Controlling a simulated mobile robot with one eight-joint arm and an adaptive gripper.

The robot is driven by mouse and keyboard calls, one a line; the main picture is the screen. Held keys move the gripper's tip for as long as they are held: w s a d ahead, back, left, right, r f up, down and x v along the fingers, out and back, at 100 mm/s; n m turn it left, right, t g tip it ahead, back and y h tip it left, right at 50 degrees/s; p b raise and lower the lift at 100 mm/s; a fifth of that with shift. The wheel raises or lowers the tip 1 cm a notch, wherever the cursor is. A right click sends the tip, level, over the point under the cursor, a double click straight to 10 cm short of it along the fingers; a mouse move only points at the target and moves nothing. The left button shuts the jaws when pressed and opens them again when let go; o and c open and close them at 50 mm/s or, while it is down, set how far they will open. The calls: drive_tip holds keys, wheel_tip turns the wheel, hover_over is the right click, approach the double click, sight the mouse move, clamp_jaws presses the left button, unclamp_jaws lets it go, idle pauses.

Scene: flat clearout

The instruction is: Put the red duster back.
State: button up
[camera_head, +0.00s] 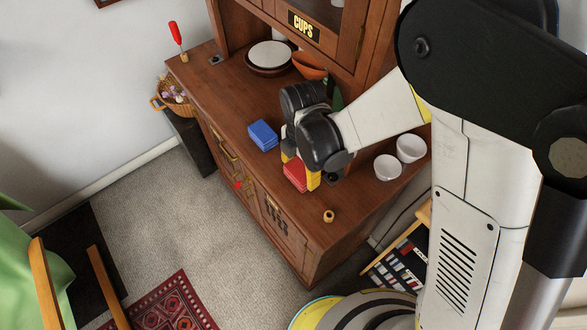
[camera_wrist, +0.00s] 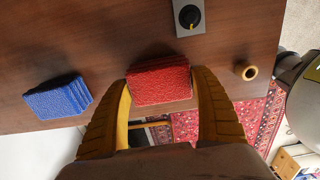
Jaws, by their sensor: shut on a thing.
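The red duster (camera_head: 294,176) looks like a textured, layered block. It is between the yellow fingers of my gripper (camera_head: 300,172), near the front edge of the brown cabinet top (camera_head: 232,98). In the wrist view the red duster (camera_wrist: 159,82) has a finger at each side, and my gripper (camera_wrist: 160,92) is shut on it. I cannot tell whether its underside touches the wood. A similar blue block (camera_head: 262,135) lies on the top to the left, apart from my gripper; it also shows in the wrist view (camera_wrist: 58,98).
A wooden ring (camera_head: 328,216) is near the front edge. Two white bowls (camera_head: 388,167) stand to the right. Plates (camera_head: 270,55) and an orange bowl (camera_head: 309,66) are farther back. A black knob on a grey plate (camera_wrist: 188,18) is behind the duster. Bare wood lies left of the blue block.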

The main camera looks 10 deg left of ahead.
sight(300, 170)
drive_tip(key=shift+a+f, duration=0.25)
drive_tip(key=shift+c, duration=0.5)
drive_tip(key=shift+r, duration=0.1)
drive_tip(key=shift+c, duration=0.5)
drive_tip(key=shift+d, duration=0.25)
drive_tip(key=o, duration=1.3)
drive_tip(key=shift+a, duration=0.1)
drive_tip(key=shift+c, duration=0.2)
wheel_tip(300, 170, up, 12)
drive_tip(key=p, duration=0.3)
